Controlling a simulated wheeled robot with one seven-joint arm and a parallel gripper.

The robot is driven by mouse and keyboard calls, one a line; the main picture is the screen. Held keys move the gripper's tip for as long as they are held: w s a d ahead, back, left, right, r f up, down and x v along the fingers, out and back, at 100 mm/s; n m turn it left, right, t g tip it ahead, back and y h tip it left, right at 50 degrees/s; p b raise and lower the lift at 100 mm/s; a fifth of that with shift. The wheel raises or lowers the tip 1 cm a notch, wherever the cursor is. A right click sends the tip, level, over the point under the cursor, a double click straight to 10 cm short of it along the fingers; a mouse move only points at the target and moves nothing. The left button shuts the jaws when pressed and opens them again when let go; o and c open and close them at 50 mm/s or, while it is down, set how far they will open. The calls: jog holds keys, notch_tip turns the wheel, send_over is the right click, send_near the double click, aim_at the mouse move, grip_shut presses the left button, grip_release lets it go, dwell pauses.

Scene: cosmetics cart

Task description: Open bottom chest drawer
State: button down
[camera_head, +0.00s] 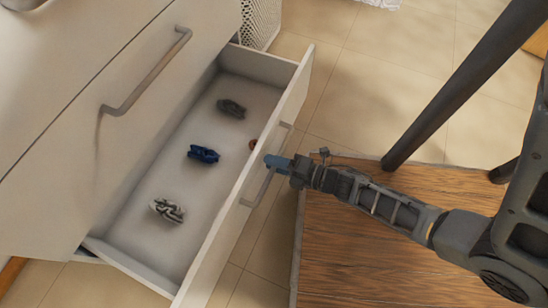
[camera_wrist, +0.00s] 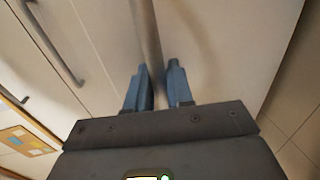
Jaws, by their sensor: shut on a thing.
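The bottom chest drawer (camera_head: 207,262) is pulled well out from the white chest, and its inside shows in the head view. Its grey bar handle (camera_head: 262,188) is on the front panel. My gripper (camera_head: 273,164) is at this handle, with its blue fingers around the bar. In the wrist view, the handle bar (camera_wrist: 149,35) runs between the two fingers of my gripper (camera_wrist: 158,85). The fingers partly hide the handle in the head view. My gripper is shut on the handle.
Inside the drawer lie a dark grey item (camera_head: 231,108), a blue item (camera_head: 204,154) and a striped black-and-white item (camera_head: 168,210). The closed drawer above has its own handle (camera_head: 150,75). A wooden surface (camera_head: 365,260) and a dark pole (camera_head: 450,90) are at right.

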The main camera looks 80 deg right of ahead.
jog(key=c, duration=1.1)
grip_release()
jog(key=shift+c, duration=0.2)
jog(key=p+v, duration=0.1)
jog(key=v, duration=0.6)
jog(key=shift+s, duration=0.4)
jog(key=shift+a+r, duration=0.15)
jog(key=w+a+r+m+y, duration=0.1)
jog(key=a+r+m, duration=0.35)
jog(key=r, duration=0.55)
jog(key=w+a+r+m+y, duration=0.1)
jog(key=a+r+m+y, duration=0.3)
jog(key=r, duration=0.6)
jog(key=w+a+r+m+h, duration=0.1)
jog(key=a+r+m, duration=0.2)
jog(key=r+m, duration=0.55)
notch_tip(320, 180, up, 30)
jog(key=n+p, duration=0.2)
jog(key=p, duration=2.6)
jog(key=shift+f, duration=0.2)
